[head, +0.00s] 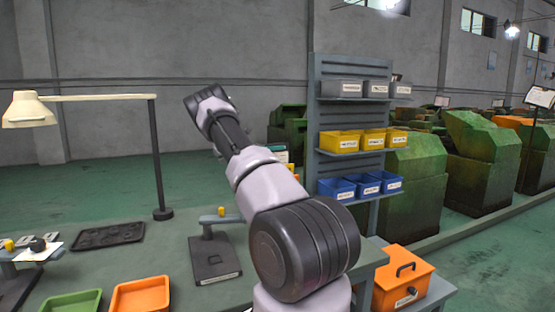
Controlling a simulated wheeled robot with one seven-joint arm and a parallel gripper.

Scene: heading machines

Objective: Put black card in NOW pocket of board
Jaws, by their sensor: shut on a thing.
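My arm rises across the middle of the head view and bends at a dark joint at upper left. I cannot make out my gripper or its fingers, nor anything held in them. I cannot pick out the black card. A small white panel with a dark green top (282,156) shows partly behind my arm. It may be the board, but it is too small and too covered to tell, and no NOW pocket can be read.
A green workbench holds a black tray (108,235), a green bin (72,301), an orange bin (141,295), a dark stand with a yellow knob (215,262) and a lamp (158,160). A bin rack (315,180) and an orange box (402,278) stand to the right.

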